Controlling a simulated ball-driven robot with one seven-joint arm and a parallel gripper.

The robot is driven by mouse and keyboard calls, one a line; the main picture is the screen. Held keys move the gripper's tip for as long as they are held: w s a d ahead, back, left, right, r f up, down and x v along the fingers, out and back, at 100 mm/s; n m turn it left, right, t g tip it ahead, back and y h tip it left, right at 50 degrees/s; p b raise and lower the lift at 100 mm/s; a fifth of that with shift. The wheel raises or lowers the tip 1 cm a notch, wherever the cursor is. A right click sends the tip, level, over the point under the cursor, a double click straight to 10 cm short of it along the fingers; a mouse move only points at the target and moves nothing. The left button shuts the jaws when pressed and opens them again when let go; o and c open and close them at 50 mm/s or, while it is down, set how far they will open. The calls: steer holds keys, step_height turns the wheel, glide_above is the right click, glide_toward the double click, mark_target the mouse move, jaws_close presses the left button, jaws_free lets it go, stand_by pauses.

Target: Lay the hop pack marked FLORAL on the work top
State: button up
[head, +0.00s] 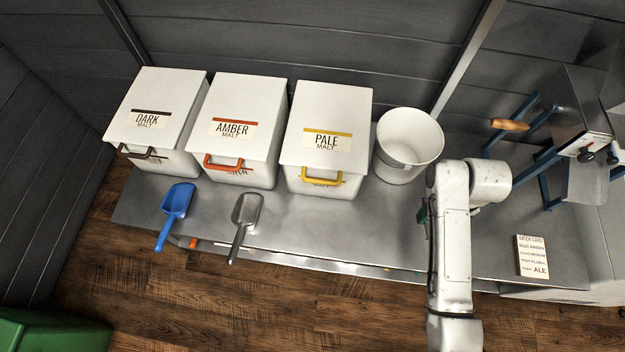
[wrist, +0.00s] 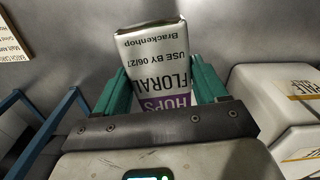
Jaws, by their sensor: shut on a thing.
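The hop pack (wrist: 152,52) is a silver pack with a purple HOPS band. It reads FLORAL, Brackenhop and USE BY 06/27, upside down in the wrist view. My gripper (wrist: 160,82) is shut on it, with one green finger on each side. The work top (head: 330,222) is a grey metal surface beneath my arm. I cannot tell whether the pack touches it.
Dark (head: 156,105), amber (head: 240,115) and pale (head: 328,115) malt bins stand along the back, beside a white bucket (head: 405,145). A blue scoop (head: 176,203) and grey scoop (head: 245,212) lie in front. A batch card (head: 531,257) and blue-framed mill (head: 575,110) are right.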

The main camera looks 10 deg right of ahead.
steer(key=s+d+f+m+b, duration=0.2)
steer(key=s+d+b, duration=0.1)
steer(key=s+d, duration=0.85)
steer(key=w+a+f, duration=0.2)
steer(key=w+f, duration=0.1)
steer(key=w+a+f, duration=0.2)
steer(key=w+f, duration=0.1)
steer(key=w, duration=0.1)
steer(key=w+a+f+b, duration=0.1)
steer(key=w+a+f, duration=0.2)
steer(key=w, duration=0.1)
steer(key=shift+w, duration=0.2)
steer(key=shift+w+a+f+b, duration=0.15)
steer(key=shift+f+b, duration=0.15)
steer(key=shift+f, duration=1.5)
steer(key=shift+f, duration=0.1)
steer(key=o, duration=1.1)
